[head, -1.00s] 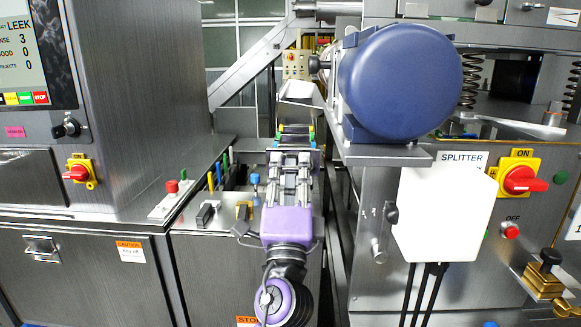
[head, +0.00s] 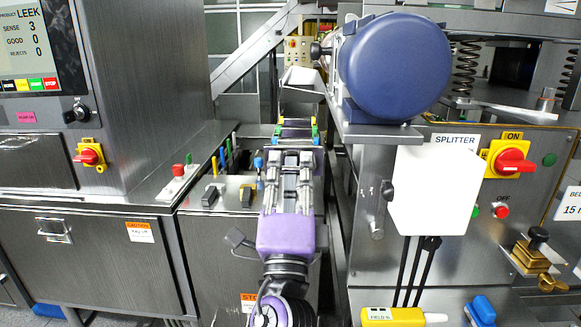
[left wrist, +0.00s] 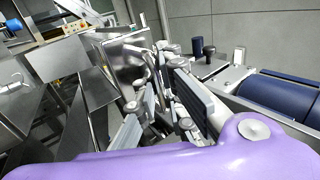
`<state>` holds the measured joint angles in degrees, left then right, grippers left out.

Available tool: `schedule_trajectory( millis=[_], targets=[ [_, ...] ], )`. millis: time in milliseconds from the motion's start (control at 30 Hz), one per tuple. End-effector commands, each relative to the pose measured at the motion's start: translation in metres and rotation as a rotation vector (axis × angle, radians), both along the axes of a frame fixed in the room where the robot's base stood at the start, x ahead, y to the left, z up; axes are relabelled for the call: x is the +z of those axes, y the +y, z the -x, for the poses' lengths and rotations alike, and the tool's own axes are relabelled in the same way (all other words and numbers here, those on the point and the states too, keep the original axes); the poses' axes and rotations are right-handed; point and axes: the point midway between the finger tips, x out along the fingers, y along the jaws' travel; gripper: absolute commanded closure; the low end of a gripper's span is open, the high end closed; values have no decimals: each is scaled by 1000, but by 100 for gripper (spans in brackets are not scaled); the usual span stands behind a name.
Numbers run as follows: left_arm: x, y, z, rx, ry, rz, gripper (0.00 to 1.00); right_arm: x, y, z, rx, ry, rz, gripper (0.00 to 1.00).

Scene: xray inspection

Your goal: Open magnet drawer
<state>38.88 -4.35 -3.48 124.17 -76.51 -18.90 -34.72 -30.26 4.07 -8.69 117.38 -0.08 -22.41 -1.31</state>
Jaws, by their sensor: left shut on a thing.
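My left gripper (head: 296,140) reaches forward, away from me, in the middle of the head view, with its purple body nearest. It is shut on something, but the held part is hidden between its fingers. Its fingers also show in the left wrist view (left wrist: 162,105), on either side of a thin metal part. A shiny metal box-like piece (head: 303,80) stands just beyond the fingertips, and a metal panel (left wrist: 126,62) shows ahead in the left wrist view. I cannot tell for certain which piece is the magnet drawer. My right gripper is not in view.
A blue motor drum (head: 395,68) and a white splitter box (head: 436,190) stand close on the right. A grey cabinet with a screen (head: 28,45) is on the left. Coloured levers (head: 222,160) stand left of my gripper. A yellow device (head: 392,317) is at the bottom right.

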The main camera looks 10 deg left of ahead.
Motion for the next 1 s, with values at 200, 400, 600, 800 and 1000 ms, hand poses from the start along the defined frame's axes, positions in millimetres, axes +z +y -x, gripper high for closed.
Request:
schedule_trajectory(
  millis=[200,400,600,800,1000],
  targets=[
    [-2,0,-1,0,3,1,83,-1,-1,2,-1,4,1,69],
    [-1,0,0,0,2,0,83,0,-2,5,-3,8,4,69],
    [-11,-2,12,0,6,3,83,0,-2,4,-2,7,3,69],
    [-29,-7,38,1,6,0,83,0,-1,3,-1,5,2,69],
    [-51,-15,70,-1,7,-8,83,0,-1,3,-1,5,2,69]
  ],
)
